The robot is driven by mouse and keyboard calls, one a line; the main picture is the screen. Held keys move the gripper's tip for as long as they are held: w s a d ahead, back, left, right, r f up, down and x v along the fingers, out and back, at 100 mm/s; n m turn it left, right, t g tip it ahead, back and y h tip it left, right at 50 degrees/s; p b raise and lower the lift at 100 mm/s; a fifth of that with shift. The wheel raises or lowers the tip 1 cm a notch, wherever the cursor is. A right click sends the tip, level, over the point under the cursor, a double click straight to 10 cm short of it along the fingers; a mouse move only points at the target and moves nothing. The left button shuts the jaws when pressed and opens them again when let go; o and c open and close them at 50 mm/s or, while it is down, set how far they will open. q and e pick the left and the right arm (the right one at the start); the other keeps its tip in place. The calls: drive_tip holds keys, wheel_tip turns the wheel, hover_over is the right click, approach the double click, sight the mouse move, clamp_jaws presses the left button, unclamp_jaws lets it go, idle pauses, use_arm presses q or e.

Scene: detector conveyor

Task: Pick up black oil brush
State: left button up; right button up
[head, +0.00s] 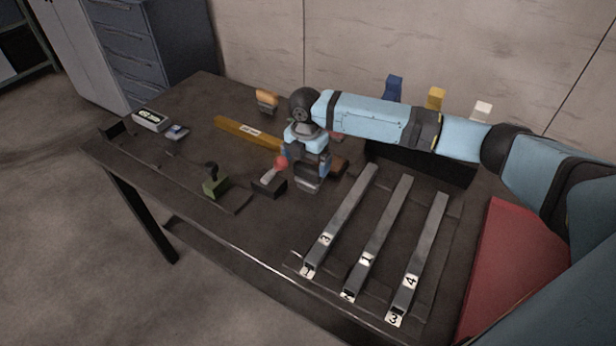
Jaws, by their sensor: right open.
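My right arm reaches in from the right over the dark table. My right gripper (308,184) points down above the table's middle and is open. A small dark block with a pale top (270,182) lies just left of it, and a red ball (281,163) shows beside the gripper. A brown item (338,167) is partly hidden behind the gripper. A green block with a black knob (215,182) stands further left. I cannot tell for sure which dark item is the black oil brush. My left gripper is not in view.
Several grey numbered bars (374,240) lie at the front right. A yellow-brown bar (248,132) lies behind the gripper's left. A boxed device (150,120) sits at the far left. Blue (393,87), yellow and white blocks stand behind my arm. A red surface (505,260) is at the right.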

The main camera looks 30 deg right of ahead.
drive_tip(key=shift+d+f, duration=0.15)
drive_tip(key=shift+f, duration=1.2)
drive_tip(key=shift+d+f, duration=0.1)
drive_tip(key=shift+f, duration=1.2)
drive_tip(key=c, duration=0.7)
drive_tip(key=shift+r, duration=0.1)
wheel_tip(320, 180, up, 20)
drive_tip(key=shift+p, duration=0.35)
drive_tip(key=shift+o, duration=0.8)
